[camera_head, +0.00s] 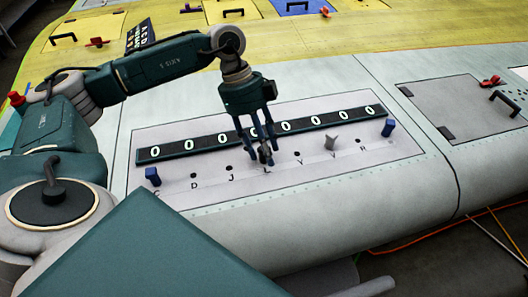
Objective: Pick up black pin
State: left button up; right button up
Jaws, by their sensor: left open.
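The black pin (265,153) stands in the row of lettered holes on the pale panel (210,190), near the middle of the row. My left gripper (262,155) points down over it, with its fingers open around the pin's upper part. The fingers partly hide the pin, and I cannot tell whether they touch it. My right gripper is not in view.
Blue pins stand near the panel's left (153,175) and right (388,127) ends. A grey pin (331,142) stands right of my left gripper. A dark strip of zeros (205,143) runs behind the holes. A hatch (455,105) lies at right.

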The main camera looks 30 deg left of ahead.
pick_arm(q)
grip_shut()
jog(key=shift+r, duration=0.1)
notch_tip(320, 180, up, 9)
jog(key=b, duration=0.2)
jog(key=shift+w+b, duration=0.15)
jog(key=shift+b, duration=0.15)
notch_tip(320, 180, up, 11)
